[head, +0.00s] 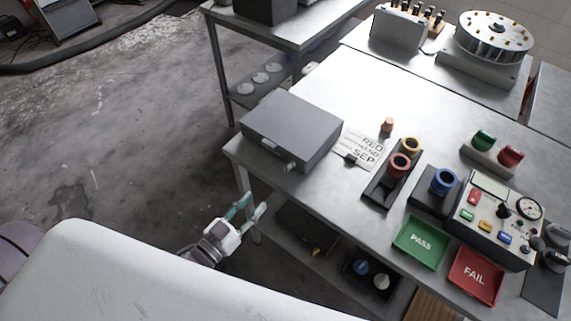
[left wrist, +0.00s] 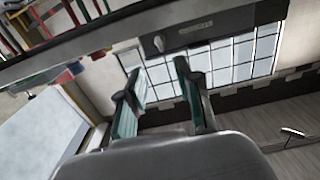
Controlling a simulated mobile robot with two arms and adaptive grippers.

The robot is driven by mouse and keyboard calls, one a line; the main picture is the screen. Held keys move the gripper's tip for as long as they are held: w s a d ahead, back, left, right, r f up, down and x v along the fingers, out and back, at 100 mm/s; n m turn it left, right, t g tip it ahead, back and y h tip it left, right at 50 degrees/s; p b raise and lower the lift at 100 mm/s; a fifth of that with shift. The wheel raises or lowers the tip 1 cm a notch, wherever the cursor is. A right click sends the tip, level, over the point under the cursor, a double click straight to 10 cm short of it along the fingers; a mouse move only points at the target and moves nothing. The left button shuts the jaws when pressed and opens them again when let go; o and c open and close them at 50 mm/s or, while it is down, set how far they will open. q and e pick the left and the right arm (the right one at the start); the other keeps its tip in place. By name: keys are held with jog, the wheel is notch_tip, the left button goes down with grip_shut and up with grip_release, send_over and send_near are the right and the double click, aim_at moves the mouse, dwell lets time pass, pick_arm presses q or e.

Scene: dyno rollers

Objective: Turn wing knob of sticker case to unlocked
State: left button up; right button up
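The sticker case, a closed grey box (head: 292,128), lies at the near left corner of the metal table. In the left wrist view, a dark panel (left wrist: 238,25) that looks like the case front carries a label and a small pale knob (left wrist: 158,43). My left gripper (head: 254,207) is open and empty, below and in front of the case, apart from it. It also shows in the left wrist view (left wrist: 157,85). My right gripper is not in view.
A sign card (head: 362,150) lies right of the case. Further right are ring holders (head: 400,165), a green PASS tray (head: 420,242), a red FAIL tray (head: 475,276) and a control box (head: 495,222). A lower shelf (head: 300,225) sits under the table.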

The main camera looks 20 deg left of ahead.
aim_at(285, 169)
pick_arm(q)
jog(key=p+x, duration=0.2)
jog(key=x, duration=1.1)
jog(key=shift+w, duration=0.25)
jog(key=shift+s+r, duration=0.1)
jog(key=shift+r, duration=0.05)
grip_shut()
